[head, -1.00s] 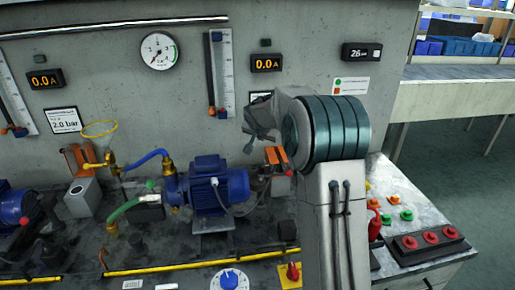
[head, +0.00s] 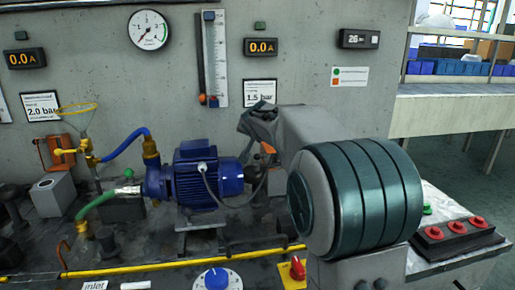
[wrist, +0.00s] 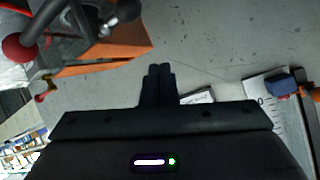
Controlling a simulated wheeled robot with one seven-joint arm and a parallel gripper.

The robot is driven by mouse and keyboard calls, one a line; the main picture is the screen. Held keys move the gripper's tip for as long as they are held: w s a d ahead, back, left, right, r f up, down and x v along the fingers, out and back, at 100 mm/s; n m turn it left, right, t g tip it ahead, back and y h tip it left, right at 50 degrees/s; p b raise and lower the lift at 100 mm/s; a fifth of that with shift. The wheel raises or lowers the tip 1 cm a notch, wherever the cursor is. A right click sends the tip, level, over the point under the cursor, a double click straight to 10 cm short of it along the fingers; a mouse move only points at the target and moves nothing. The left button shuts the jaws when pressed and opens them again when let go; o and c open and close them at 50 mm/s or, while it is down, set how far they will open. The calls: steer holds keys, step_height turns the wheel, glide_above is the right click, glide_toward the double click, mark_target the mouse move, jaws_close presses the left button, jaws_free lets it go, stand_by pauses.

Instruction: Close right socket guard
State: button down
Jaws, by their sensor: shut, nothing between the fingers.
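The right socket guard, an orange flap, is mostly hidden behind my arm in the head view, where only a small orange piece (head: 267,147) shows. In the wrist view an orange plate (wrist: 110,52), apparently this guard, lies at upper left. My gripper (wrist: 158,70) is shut and empty in the wrist view, a little right of and below the plate in the picture, with no clear contact. In the head view my gripper (head: 255,118) is partly hidden near the wall, above the orange piece. Whether the guard stands up or lies down cannot be told.
A blue pump motor (head: 207,175) with a grey cable stands left of my arm. Another orange guard (head: 54,153) stands raised by a grey box (head: 50,194). A red-button box (head: 457,234) is at right. A wall gauge tube (head: 215,60) hangs above.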

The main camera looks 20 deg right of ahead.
mark_target(269, 154)
steer(key=shift+s+a+f+t+b, duration=0.1)
steer(key=shift+s+f+t+b, duration=0.3)
steer(key=shift+b, duration=0.85)
steer(key=shift+s+f+t+b, duration=0.2)
steer(key=shift+f+b, duration=0.3)
steer(key=shift+b, duration=0.75)
steer(key=b, duration=0.3)
steer(key=shift+s+f, duration=0.3)
steer(key=shift+s, duration=0.1)
steer(key=s+f+b, duration=0.2)
steer(key=b, duration=0.3)
steer(key=shift+f, duration=0.2)
